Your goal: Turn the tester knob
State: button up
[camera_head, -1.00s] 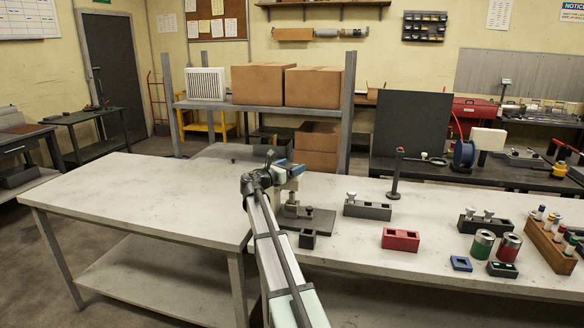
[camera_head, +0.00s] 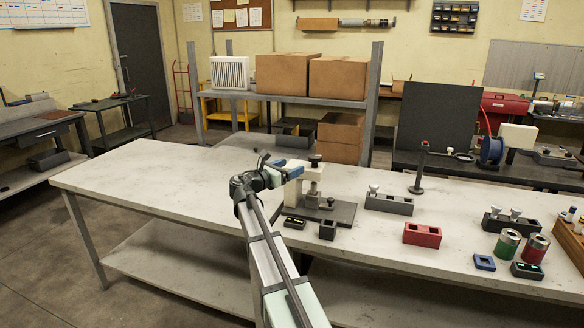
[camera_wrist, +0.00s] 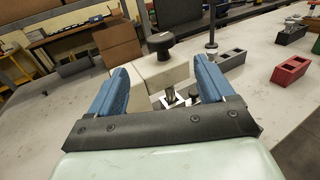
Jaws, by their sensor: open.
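The tester is a pale upright body (camera_head: 312,186) on a dark base plate (camera_head: 343,212), in the middle of the bench. Its black round knob (camera_head: 315,159) sits on top and also shows in the wrist view (camera_wrist: 160,42). My gripper (camera_head: 290,168) is beside the tester's upper part, to its left in the head view. In the wrist view my gripper (camera_wrist: 162,76) has its two blue fingers spread, with the tester's pale head seen between them and the knob beyond. The jaws are open and hold nothing. I cannot tell whether a finger touches the tester.
A small dark box with a lit window (camera_head: 294,223) and a dark block (camera_head: 327,230) stand in front of the tester. To the right are a dark holder (camera_head: 389,205), a red block (camera_head: 422,235) and a dark post (camera_head: 418,172). The bench's left part (camera_head: 150,180) is clear.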

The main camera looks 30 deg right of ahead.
jog(key=s+d+r+m+g+y, duration=0.1)
jog(key=s+d+r+m+g, duration=0.3)
jog(key=d, duration=0.6)
jog(key=s+d+r+m+t+y, duration=0.1)
jog(key=s+d+r+m, duration=0.15)
jog(key=d+r, duration=0.65)
jog(key=s+d+r+m+g+y, duration=0.1)
jog(key=s+d+r+m+g, duration=0.2)
jog(key=d, duration=0.9)
jog(key=w+a+m+t+y, duration=0.1)
jog(key=w+a+m+y, duration=0.1)
jog(key=a+y, duration=0.3)
jog(key=w+a+f+m+t+y, duration=0.1)
jog(key=w+a+m+t+y, duration=0.1)
jog(key=a+y, duration=0.3)
jog(key=w+a+f+m+t+y, duration=0.1)
jog(key=w+a+m+y, duration=0.3)
jog(key=a+y, duration=0.1)
jog(key=shift+w+a+y, duration=0.25)
jog(key=shift+a+y, duration=0.05)
jog(key=shift+a, duration=0.25)
